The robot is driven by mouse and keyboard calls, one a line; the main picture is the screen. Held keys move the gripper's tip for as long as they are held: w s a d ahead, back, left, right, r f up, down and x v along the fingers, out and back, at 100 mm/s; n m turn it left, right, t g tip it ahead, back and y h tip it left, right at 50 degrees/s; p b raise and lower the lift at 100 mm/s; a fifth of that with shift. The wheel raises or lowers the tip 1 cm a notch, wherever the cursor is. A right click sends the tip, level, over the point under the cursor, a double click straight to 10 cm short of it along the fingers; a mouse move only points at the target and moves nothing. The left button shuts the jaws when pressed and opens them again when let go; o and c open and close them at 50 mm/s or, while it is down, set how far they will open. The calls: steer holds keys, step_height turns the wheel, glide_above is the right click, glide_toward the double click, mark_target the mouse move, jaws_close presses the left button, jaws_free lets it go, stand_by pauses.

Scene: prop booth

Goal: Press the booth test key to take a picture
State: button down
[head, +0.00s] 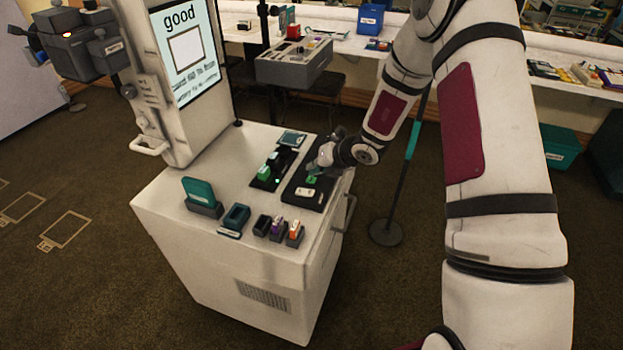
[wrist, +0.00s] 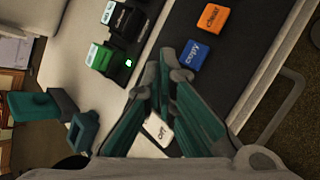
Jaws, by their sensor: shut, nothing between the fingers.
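My gripper (head: 316,167) is shut and empty, its teal fingers pointing down over the dark key panel (head: 297,196) on the white booth cabinet. In the wrist view the closed fingertips (wrist: 166,68) are over that panel, between a blue "copy" key (wrist: 193,55) and a white "off" key (wrist: 160,129). An orange "clear" key (wrist: 210,19) lies beyond. No key marked test can be read; the fingers hide part of the panel. A green patch by the fingertips in the head view may be a key or a finger. I cannot tell whether the fingertips touch anything.
The booth screen (head: 188,53) shows "good" above an empty white frame. A second dark panel (wrist: 124,45) holds a green block (wrist: 98,57) and a small green light. A teal card in a holder (head: 200,192) and several small blocks stand along the cabinet's front edge.

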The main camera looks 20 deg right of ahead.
mark_target(314, 178)
steer(key=shift+r+p, duration=1.55)
steer(key=shift+r, duration=0.95)
